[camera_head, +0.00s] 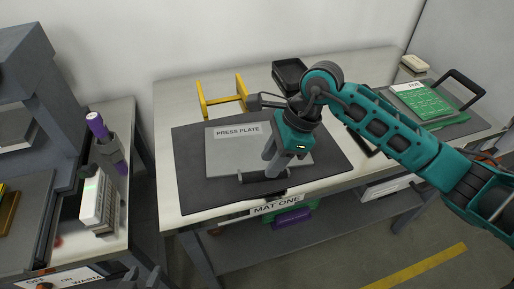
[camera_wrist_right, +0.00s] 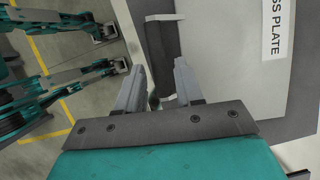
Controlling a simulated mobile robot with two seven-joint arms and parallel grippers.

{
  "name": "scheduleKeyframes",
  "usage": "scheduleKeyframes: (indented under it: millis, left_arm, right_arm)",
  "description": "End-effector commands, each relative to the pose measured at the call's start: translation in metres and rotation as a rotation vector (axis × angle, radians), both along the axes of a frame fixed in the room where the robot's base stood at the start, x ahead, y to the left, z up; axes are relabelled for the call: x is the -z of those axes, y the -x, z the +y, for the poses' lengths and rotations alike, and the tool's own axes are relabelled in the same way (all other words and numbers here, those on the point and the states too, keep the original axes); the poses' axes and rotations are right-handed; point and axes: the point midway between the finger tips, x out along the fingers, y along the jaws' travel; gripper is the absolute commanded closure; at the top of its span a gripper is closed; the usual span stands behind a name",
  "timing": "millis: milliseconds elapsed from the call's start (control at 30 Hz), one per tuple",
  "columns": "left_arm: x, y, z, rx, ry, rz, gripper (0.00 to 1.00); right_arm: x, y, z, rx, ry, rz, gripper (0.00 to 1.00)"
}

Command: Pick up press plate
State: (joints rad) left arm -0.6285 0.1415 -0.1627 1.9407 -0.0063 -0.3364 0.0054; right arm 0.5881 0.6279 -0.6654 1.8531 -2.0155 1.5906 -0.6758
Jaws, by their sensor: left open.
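The press plate (camera_head: 226,155) is a grey slab labelled PRESS PLATE, lying flat on a dark mat (camera_head: 193,189). Its dark bar handle runs along the front edge and shows in the right wrist view (camera_wrist_right: 166,45). My right gripper (camera_head: 264,174) points down at this handle. In the right wrist view its two fingers (camera_wrist_right: 160,72) stand apart, one on each side of the handle. I cannot tell whether both fingers press on it. My left gripper (camera_wrist_right: 110,50) is open and empty, over the floor, away from the plate.
A yellow frame (camera_head: 222,97) and a black tray (camera_head: 289,73) stand behind the mat. A green board (camera_head: 422,101) lies on another mat at the right. A left side bench holds a white device (camera_head: 98,203) and a purple-capped bottle (camera_head: 97,124).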

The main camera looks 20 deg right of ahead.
Motion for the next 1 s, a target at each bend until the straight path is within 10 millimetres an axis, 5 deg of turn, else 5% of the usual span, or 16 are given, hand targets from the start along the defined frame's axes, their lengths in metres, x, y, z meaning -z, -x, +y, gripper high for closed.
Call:
scheduleKeyframes:
  millis: [333,1000]
  left_arm:
    - [-0.002,0.000,0.001,0.000,-0.001,0.000,0.57]
    - [0.001,-0.004,0.001,0.001,-0.001,-0.007,0.57]
  right_arm:
    - [0.043,0.002,0.017,-0.001,-0.003,0.002,0.64]
    - [0.049,0.002,0.018,-0.001,-0.001,0.000,0.64]
